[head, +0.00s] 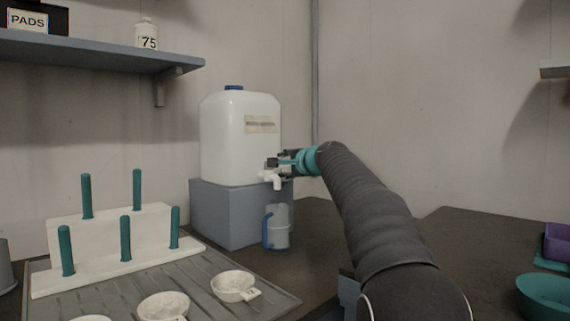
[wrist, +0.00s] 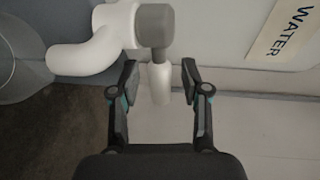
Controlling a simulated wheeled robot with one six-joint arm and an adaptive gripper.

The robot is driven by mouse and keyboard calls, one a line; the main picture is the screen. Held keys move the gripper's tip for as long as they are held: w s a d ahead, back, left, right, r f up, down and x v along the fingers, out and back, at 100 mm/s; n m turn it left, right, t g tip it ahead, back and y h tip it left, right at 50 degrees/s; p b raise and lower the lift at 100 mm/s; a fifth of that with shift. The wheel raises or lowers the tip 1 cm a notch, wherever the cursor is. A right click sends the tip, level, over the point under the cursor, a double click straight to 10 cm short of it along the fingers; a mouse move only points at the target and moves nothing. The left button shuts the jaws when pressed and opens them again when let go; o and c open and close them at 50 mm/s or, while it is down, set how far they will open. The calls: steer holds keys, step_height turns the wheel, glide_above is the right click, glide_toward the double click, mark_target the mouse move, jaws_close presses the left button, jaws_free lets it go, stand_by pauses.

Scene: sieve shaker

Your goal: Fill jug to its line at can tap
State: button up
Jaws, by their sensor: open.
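The can (head: 228,140) is a white plastic water can with a blue cap, standing on a grey block. Its white tap (head: 274,180) sticks out low on the front; in the wrist view the tap (wrist: 98,45) has a grey collar and a white lever (wrist: 160,84). The jug (head: 279,228), clear with a blue handle, stands upright under the tap on the bench. Its clear rim (wrist: 22,60) shows at the left of the wrist view. My gripper (head: 275,163) is at the tap; in the wrist view its open fingers (wrist: 160,82) lie either side of the lever. The water level cannot be made out.
The grey block (head: 225,213) stands behind the jug. A white rack (head: 115,240) with teal pegs and several white dishes (head: 233,286) are on a ribbed grey mat at left. A teal bowl (head: 545,296) is at far right. A shelf (head: 100,52) hangs above left.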

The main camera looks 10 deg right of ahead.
jaws_close()
steer(key=shift+w, duration=0.1)
steer(key=shift+w+n+g+y+p, duration=0.25)
steer(key=shift+n+y, duration=0.15)
steer(key=shift+y, duration=0.2)
steer(key=shift+w+n+g+y+p, duration=0.15)
steer(key=shift+n+g+y, duration=0.1)
steer(key=shift+n+y, duration=0.25)
steer(key=shift+w+a+n+g+y+p, duration=0.15)
steer(key=shift+a+n+g+y+p, duration=0.15)
steer(key=shift+n+g+y+p, duration=0.45)
jaws_free()
